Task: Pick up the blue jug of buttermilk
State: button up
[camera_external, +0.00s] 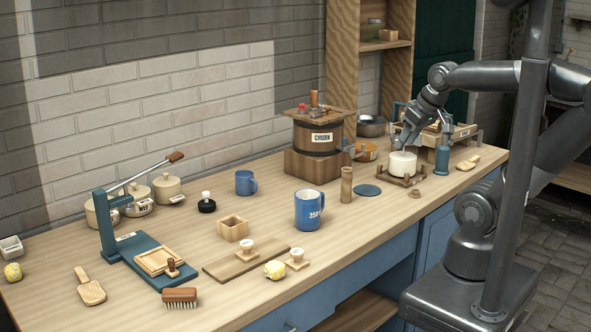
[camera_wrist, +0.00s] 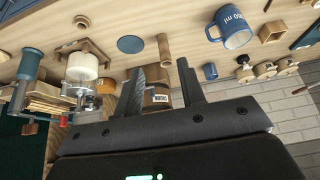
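A blue jug (camera_external: 309,211) with white measure lettering stands upright on the wooden worktop, near its front edge at the middle. It also shows in the wrist view (camera_wrist: 232,30), upper right, with its handle visible. A smaller plain blue mug (camera_external: 245,183) stands farther back to the left and shows in the wrist view (camera_wrist: 210,72). My gripper (camera_external: 402,142) is at the right end of the worktop, near a white cylinder and well away from the jug. In the wrist view its two fingers (camera_wrist: 162,78) are apart with nothing held.
The white cylinder (camera_external: 402,162) sits on a wooden stand. A wooden post (camera_external: 347,184) and a dark blue disc (camera_external: 368,190) lie between my gripper and the jug. The churn (camera_external: 318,135) stands behind. A wooden box (camera_external: 233,228) and stamps (camera_external: 296,258) are left of the jug.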

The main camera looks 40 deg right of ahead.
dwell(0.3)
jog(key=o, duration=0.9)
jog(key=shift+o, duration=0.2)
jog(key=g, duration=0.1)
send_over(244, 180)
jog(key=s+d, duration=0.2)
notch_tip(244, 180, down, 11)
jog(key=shift+d+f, duration=0.1)
jog(key=shift+f, duration=0.05)
jog(key=shift+x, duration=5.5)
